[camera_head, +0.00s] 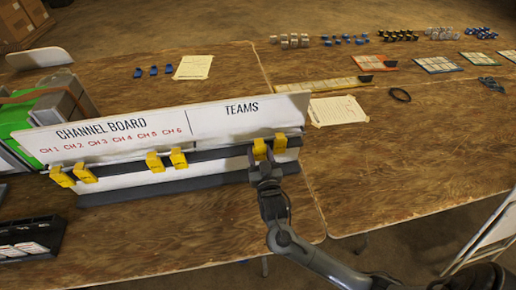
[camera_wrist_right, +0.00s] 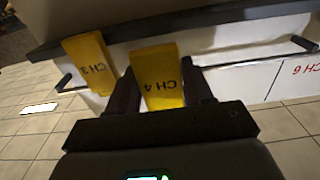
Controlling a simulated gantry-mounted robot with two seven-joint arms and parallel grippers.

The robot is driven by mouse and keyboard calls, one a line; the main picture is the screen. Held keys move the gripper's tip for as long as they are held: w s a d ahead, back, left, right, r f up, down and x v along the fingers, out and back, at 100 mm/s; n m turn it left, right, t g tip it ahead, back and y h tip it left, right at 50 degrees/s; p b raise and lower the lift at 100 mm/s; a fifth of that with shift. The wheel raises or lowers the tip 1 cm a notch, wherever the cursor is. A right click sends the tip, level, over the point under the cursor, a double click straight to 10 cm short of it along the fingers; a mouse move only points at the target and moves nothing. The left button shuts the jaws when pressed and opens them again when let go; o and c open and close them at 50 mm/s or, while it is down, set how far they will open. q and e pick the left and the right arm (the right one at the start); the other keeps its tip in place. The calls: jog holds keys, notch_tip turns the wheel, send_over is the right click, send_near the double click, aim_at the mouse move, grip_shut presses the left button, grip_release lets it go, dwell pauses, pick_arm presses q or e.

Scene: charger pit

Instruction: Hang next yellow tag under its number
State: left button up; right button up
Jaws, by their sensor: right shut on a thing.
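The white channel board (camera_head: 110,141) stands on the table with red labels CH 1 to CH 6 on its left part and TEAMS on its right. Yellow tags hang under CH 1 (camera_head: 61,177), CH 2 (camera_head: 84,174), CH 5 (camera_head: 154,162) and CH 6 (camera_head: 178,158). The stretch under CH 3 and CH 4 is bare. Under TEAMS are the CH 4 tag (camera_head: 259,149) and the CH 3 tag (camera_head: 280,143). My right gripper (camera_head: 262,162) is shut on the CH 4 tag (camera_wrist_right: 158,80); the CH 3 tag (camera_wrist_right: 90,68) is beside it, both upside down in the wrist view.
A green and grey case (camera_head: 40,117) stands behind the board's left end. A black tray (camera_head: 30,240) is at the front left. Papers (camera_head: 338,110), a black ring (camera_head: 400,94) and small parts lie behind and right.

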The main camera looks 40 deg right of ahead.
aim_at(260, 155)
jog(key=shift+p+v, duration=1.3)
jog(key=shift+v, duration=1.05)
jog(key=shift+p+v, duration=0.5)
jog(key=shift+v, duration=0.75)
jog(key=shift+r, duration=0.15)
